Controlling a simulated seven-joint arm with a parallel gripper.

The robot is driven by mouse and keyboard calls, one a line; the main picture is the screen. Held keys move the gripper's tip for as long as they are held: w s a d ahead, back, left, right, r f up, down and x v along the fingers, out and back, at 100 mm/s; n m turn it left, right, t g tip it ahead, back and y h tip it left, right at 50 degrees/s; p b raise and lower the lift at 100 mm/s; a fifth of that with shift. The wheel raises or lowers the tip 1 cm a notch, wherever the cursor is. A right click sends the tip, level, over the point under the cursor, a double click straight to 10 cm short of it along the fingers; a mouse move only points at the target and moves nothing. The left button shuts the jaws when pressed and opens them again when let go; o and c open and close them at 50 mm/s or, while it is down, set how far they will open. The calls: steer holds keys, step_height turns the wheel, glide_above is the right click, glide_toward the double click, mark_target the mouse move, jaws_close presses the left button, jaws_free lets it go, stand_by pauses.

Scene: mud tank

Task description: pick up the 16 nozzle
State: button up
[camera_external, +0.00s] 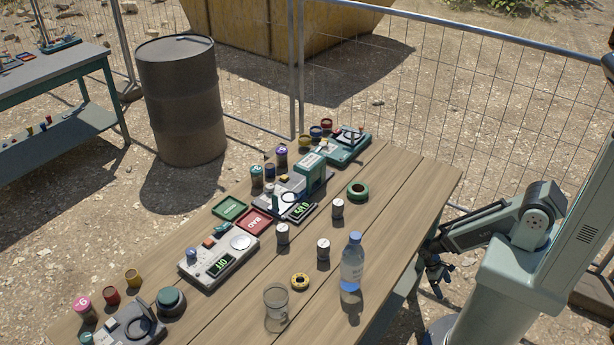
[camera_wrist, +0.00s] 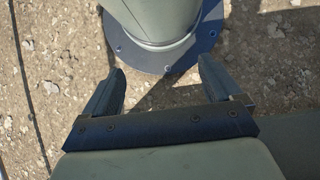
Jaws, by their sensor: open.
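Several small capped cylinders stand on the wooden table (camera_external: 395,200). Three have pale tops and dark bodies: one back right (camera_external: 338,209), one middle left (camera_external: 282,234) and one in front (camera_external: 323,249). Others have coloured tops: purple (camera_external: 281,157), teal (camera_external: 257,176) and pink (camera_external: 85,309). Their markings are too small to tell which is the 16 nozzle. My gripper (camera_external: 436,276) hangs low beside the table's right edge, apart from all of them. In the wrist view my gripper (camera_wrist: 160,75) is open and empty, above gravel.
A water bottle (camera_external: 352,262) and a clear cup (camera_external: 276,302) stand near the table's front. A mesh fence (camera_external: 460,90) runs behind.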

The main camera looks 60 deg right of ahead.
steer(key=c, duration=0.3)
